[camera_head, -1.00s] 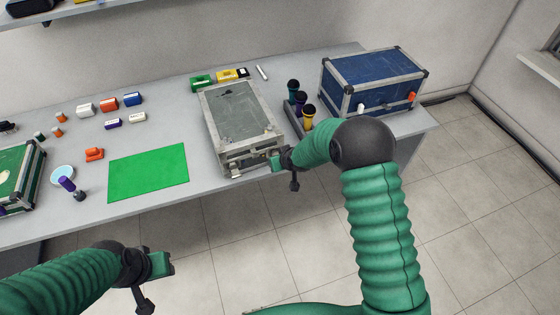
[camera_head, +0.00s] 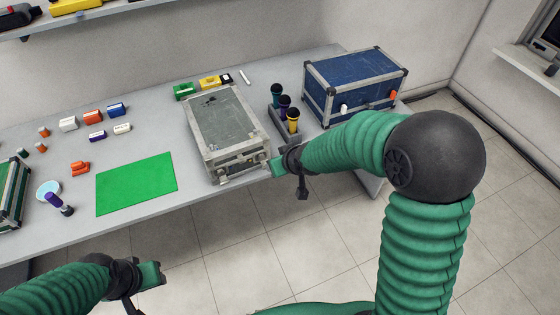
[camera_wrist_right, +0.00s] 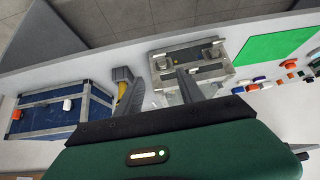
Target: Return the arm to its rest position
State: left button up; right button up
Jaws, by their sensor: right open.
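My right arm comes in from the right in the head view, bent at a large dark joint. My right gripper (camera_head: 277,166) is at the front edge of the table, just in front of the grey case (camera_head: 225,122). In the right wrist view its two fingers (camera_wrist_right: 160,95) are spread with nothing between them, and the grey case (camera_wrist_right: 190,65) lies beyond them. My left gripper (camera_head: 155,274) hangs low at the lower left, off the table's front edge and apart from everything. Its finger gap is too small to tell.
A blue case (camera_head: 355,83) and a rack of microphones (camera_head: 284,108) stand at the right of the table. A shelf (camera_head: 130,10) is above. Open floor lies in front.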

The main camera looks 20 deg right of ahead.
dwell(0.4)
jog(key=s+f+m+g, duration=0.1)
jog(key=s+g, duration=0.4)
jog(key=s, duration=1.5)
jog(key=shift+a+f+h, duration=0.2)
jog(key=shift+f+h, duration=0.1)
jog(key=shift+f, duration=0.1)
jog(key=shift+s, duration=0.2)
